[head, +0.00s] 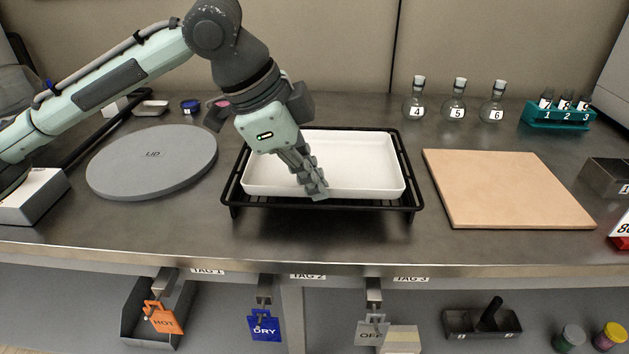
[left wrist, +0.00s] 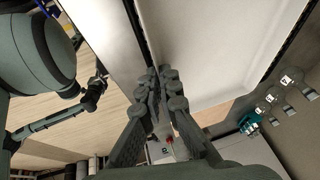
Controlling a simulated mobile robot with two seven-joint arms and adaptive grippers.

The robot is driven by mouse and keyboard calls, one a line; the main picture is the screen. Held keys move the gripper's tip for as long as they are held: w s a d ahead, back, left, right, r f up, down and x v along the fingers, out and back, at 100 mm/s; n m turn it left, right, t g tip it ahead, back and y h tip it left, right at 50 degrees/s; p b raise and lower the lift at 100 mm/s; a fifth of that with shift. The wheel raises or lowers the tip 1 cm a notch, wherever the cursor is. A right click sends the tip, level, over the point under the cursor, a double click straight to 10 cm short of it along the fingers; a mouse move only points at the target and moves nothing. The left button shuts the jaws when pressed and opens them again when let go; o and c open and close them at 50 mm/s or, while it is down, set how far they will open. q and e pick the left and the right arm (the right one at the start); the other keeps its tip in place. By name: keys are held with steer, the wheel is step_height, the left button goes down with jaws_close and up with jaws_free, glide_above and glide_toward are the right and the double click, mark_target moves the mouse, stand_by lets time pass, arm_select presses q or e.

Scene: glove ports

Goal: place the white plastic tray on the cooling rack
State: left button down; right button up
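The white plastic tray (head: 350,165) sits level over the black cooling rack (head: 412,190), inside the rack's outline. My left gripper (head: 316,188) reaches down to the tray's near wall, and its fingers are closed together there. In the left wrist view the tray (left wrist: 215,50) fills the upper right, and the fingers of my left gripper (left wrist: 163,82) are close together on its rim. The fingers hide that part of the rim. What seems to be my right arm shows at the left of the wrist view, with its dark gripper (left wrist: 95,88) too small to read.
A grey round lid (head: 150,170) lies left of the rack and a tan board (head: 505,190) right of it. Corked flasks (head: 459,100) and a teal tube rack (head: 557,117) stand at the back right. Tags, including the blue DRY tag (head: 264,326), hang below the bench's front edge.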

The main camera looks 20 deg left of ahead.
steer(key=shift+r, duration=0.2)
arm_select(q)
steer(key=shift+f, duration=0.1)
steer(key=c, duration=1.7)
jaws_free()
arm_select(e)
steer(key=shift+s+d+f, duration=0.1)
steer(key=shift+s+f, duration=0.1)
steer(key=shift+f, duration=0.1)
arm_select(q)
steer(key=v, duration=0.3)
steer(key=p+v, duration=0.1)
steer(key=v, duration=0.8)
steer(key=shift+p, duration=0.3)
arm_select(e)
steer(key=shift+g, duration=0.3)
steer(key=f, duration=0.1)
steer(key=s+f, duration=0.1)
steer(key=f, duration=0.1)
steer(key=s+f, duration=0.1)
steer(key=shift+s+d+f, duration=0.15)
steer(key=shift+d+f, duration=0.1)
steer(key=shift+d, duration=0.05)
